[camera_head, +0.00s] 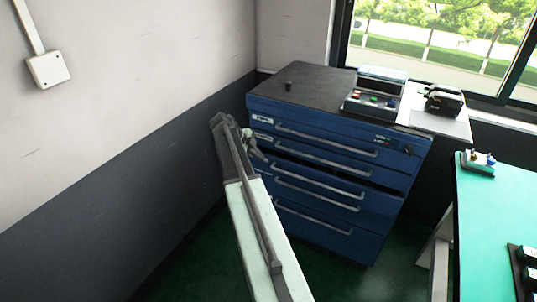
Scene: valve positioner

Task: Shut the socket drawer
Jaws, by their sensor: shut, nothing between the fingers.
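A blue drawer cabinet (345,235) stands against the back wall, with several drawers and long silver handles. One middle drawer (335,181) appears to stick out a little, with a dark gap above its front at the right. The drawer labels are too small to read, so I cannot tell by name which is the socket drawer. My gripper (260,155) is shut and empty at the cabinet's left front edge, near the left ends of the upper handles. My arm hides part of the cabinet's left side. I cannot tell whether the gripper touches a drawer.
On the black cabinet top (310,82) are a small dark knob (288,86), a control box with coloured buttons (373,101) and a black device (443,100). A green-topped table (495,220) stands at right. The left wall is close to my arm. Green floor (335,285) shows in front.

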